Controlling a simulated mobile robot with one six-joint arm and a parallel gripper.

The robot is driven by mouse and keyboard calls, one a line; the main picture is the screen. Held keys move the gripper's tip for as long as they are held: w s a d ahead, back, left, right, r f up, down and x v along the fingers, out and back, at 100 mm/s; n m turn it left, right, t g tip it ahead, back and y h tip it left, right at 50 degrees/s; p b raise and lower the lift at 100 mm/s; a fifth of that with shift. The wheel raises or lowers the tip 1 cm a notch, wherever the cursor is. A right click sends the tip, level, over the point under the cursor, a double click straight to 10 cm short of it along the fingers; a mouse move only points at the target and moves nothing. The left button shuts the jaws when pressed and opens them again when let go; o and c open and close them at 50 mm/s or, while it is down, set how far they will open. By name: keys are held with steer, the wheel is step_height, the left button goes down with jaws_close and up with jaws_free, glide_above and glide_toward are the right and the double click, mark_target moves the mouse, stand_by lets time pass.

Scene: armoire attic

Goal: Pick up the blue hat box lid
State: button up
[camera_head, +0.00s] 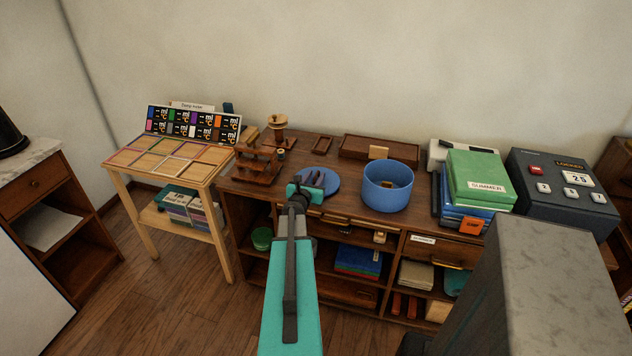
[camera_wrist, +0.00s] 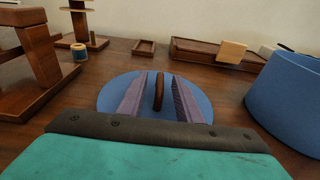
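The blue hat box lid (camera_head: 331,184) is a flat round disc lying on the dresser top, left of the open blue hat box (camera_head: 387,186). In the wrist view the lid (camera_wrist: 112,95) has a dark brown strap-like handle (camera_wrist: 158,92) standing up at its middle. My gripper (camera_head: 313,178) is over the lid. Its two ribbed purple-grey fingers stand on either side of the handle, with a visible gap on each side. The gripper (camera_wrist: 160,80) is open and holds nothing. I cannot tell whether the fingertips touch the lid. The near part of the lid is hidden by my gripper.
The hat box wall (camera_wrist: 291,98) is close on the right. A wooden stepped stand (camera_head: 256,164) is close on the left. A wooden tray (camera_head: 380,150) lies behind. Green and blue boxes (camera_head: 478,178) and a dark calendar device (camera_head: 562,192) stand farther right.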

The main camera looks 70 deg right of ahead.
steer(key=shift+d+f, duration=0.1)
steer(key=shift+d, duration=0.75)
jaws_close()
